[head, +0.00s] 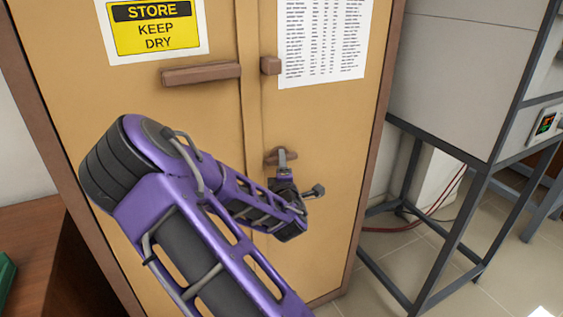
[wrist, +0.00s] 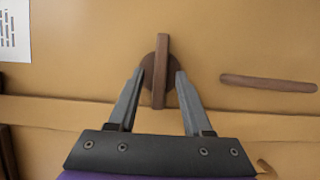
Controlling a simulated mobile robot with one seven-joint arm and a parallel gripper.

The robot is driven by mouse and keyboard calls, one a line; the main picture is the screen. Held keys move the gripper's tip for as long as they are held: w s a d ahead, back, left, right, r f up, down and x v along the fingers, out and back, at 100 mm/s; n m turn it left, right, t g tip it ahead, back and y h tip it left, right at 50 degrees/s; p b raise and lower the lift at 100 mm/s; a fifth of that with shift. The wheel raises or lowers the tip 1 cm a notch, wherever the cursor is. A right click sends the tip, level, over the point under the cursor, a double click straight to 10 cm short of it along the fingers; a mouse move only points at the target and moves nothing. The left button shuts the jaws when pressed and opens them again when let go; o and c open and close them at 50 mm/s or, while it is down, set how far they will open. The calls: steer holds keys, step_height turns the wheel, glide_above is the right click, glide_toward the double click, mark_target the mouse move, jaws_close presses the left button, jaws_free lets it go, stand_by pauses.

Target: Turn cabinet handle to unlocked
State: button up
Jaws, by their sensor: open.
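The tan cabinet (head: 330,130) has a brown turning handle (head: 272,158) on its right door, beside the seam; my gripper partly covers it in the head view. In the wrist view the handle (wrist: 160,50) is a narrow bar on a round base, lying across the seam's direction. It looks horizontal on the cabinet. My gripper (head: 299,172) is at the handle. In the wrist view its two grey fingers (wrist: 160,76) are open, one on each side of the bar, with visible gaps. I cannot tell how deep the fingertips reach.
A long brown bar (wrist: 268,83) is on the same door, clear of my fingers. Another brown bar (head: 200,75) and a small brown block (head: 270,65) sit higher up. A grey furnace on a metal frame (head: 480,185) stands to the right. A wooden surface (head: 35,240) is at left.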

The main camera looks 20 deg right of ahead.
jaws_close()
steer(key=shift+r, duration=0.1)
stand_by(0.5)
steer(key=shift+d+r+m+g+y+p, duration=0.25)
steer(key=shift+m+g+y+p, duration=0.6)
steer(key=shift+m, duration=1.35)
steer(key=shift+d+r+m+g+y+p, duration=0.1)
steer(key=shift+d+r+m+g+y, duration=0.1)
steer(key=shift+m+y, duration=1.6)
steer(key=shift+d+r+m+g+y+p, duration=0.25)
steer(key=shift+m+g+y+p, duration=0.35)
steer(key=shift+m, duration=2)
steer(key=shift+f, duration=0.1)
